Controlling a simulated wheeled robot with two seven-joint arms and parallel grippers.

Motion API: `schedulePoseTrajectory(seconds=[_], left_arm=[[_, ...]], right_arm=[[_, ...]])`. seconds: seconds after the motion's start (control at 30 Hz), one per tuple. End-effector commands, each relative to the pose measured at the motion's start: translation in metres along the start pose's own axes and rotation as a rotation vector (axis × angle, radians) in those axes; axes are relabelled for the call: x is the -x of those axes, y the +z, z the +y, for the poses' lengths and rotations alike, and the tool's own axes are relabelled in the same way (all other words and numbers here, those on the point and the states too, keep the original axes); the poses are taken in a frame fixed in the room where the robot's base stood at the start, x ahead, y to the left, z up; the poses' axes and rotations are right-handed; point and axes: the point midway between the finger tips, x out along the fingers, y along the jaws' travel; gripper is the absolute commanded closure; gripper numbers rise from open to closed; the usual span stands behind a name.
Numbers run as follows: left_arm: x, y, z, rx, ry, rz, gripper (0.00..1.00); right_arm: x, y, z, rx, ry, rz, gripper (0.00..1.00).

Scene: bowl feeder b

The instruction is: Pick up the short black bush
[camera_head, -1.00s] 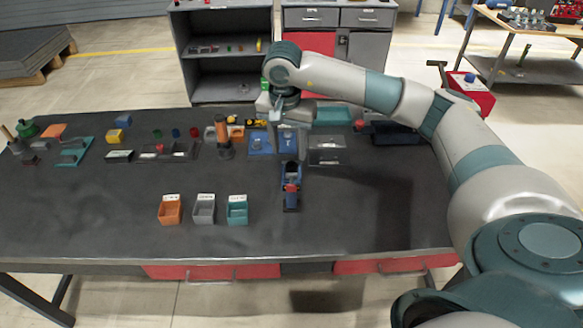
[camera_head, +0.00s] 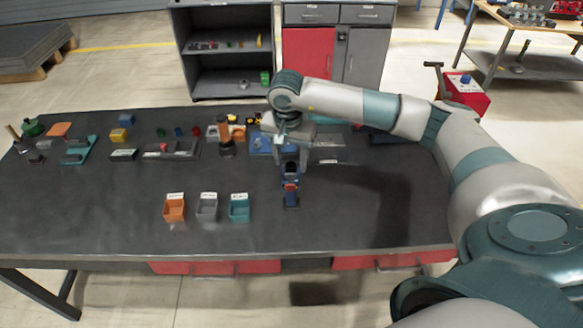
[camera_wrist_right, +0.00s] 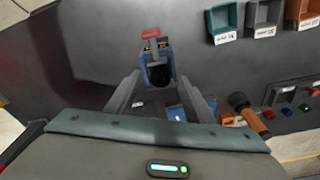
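My right gripper (camera_head: 290,165) points down over a small blue fixture (camera_head: 291,190) with a red part on it, right of the table's middle. In the right wrist view the gripper (camera_wrist_right: 161,90) is open, with one finger on each side of the fixture's near end. Between the fingers a dark, round black piece (camera_wrist_right: 160,76) shows in the blue fixture (camera_wrist_right: 147,60). It may be the short black bush, but it is too small to be sure. I cannot tell whether the fingers touch anything. My left gripper is not in view.
Orange (camera_head: 174,210), grey (camera_head: 207,209) and teal (camera_head: 239,210) labelled bins stand left of the fixture. Behind stand an orange-topped post (camera_head: 225,135) and a blue plate (camera_head: 262,146). Several small parts line the table's back left. The table's front left is clear.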

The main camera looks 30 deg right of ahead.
Motion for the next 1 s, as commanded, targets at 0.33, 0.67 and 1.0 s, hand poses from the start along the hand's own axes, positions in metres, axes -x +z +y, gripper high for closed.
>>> schedulePoseTrajectory(seconds=[0.33, 0.67, 1.0], left_arm=[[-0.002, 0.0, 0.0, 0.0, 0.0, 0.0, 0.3], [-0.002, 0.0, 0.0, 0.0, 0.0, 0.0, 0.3], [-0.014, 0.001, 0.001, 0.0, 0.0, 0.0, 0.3]], right_arm=[[-0.011, 0.006, 0.006, 0.005, 0.024, -0.012, 1.0], [-0.011, 0.005, 0.006, 0.004, 0.023, -0.011, 1.0], [0.001, 0.003, 0.005, 0.003, 0.02, -0.009, 1.0]])
